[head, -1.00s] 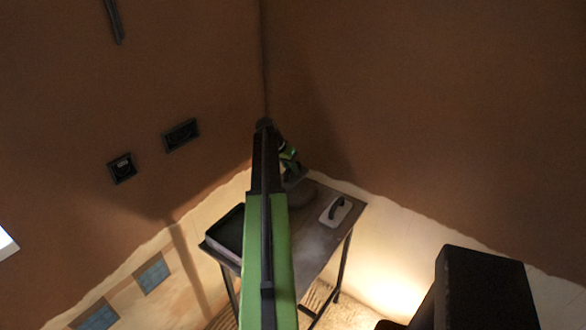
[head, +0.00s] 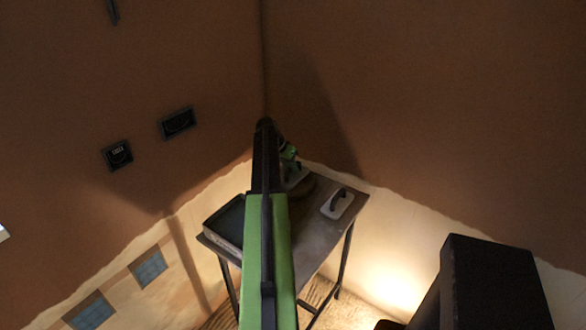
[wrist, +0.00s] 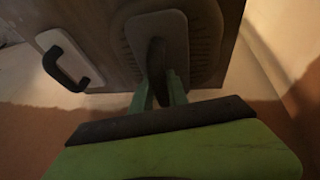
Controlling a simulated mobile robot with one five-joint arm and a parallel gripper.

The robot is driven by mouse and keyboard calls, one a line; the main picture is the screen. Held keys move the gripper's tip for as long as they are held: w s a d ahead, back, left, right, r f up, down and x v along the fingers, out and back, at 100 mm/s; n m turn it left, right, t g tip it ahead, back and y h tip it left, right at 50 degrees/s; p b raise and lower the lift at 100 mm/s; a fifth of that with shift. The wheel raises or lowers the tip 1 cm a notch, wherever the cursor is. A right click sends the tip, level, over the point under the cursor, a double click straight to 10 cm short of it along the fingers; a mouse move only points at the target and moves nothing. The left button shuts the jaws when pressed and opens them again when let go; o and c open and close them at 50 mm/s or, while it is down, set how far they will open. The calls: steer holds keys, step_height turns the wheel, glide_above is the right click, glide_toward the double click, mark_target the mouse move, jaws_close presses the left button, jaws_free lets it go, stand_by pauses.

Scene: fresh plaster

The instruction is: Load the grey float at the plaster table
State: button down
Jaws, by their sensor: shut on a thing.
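The grey float (wrist: 172,25) shows in the wrist view with its flat plate and dark handle. My gripper (wrist: 160,88) is shut on its handle. In the head view my arm hides much of the float, but a pale bit of its plate (head: 297,177) shows over the brown plaster heap (head: 306,190). In the wrist view the float lies over part of the ribbed heap (wrist: 208,45); I cannot tell whether they touch. The plaster table (head: 313,233) stands in the corner of the room.
A second float (head: 338,203), pale with a black handle, lies on the table to the right; it also shows in the wrist view (wrist: 70,55). A dark tray (head: 225,222) sits at the table's left. Two wall boxes (head: 177,123) are on the left wall.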

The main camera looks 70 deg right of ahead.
steer(key=shift+f+b, duration=0.55)
stand_by(1.3)
steer(key=shift+a, duration=0.1)
step_height(320, 180, up, 7)
steer(key=p, duration=0.7)
steer(key=shift+r, duration=0.1)
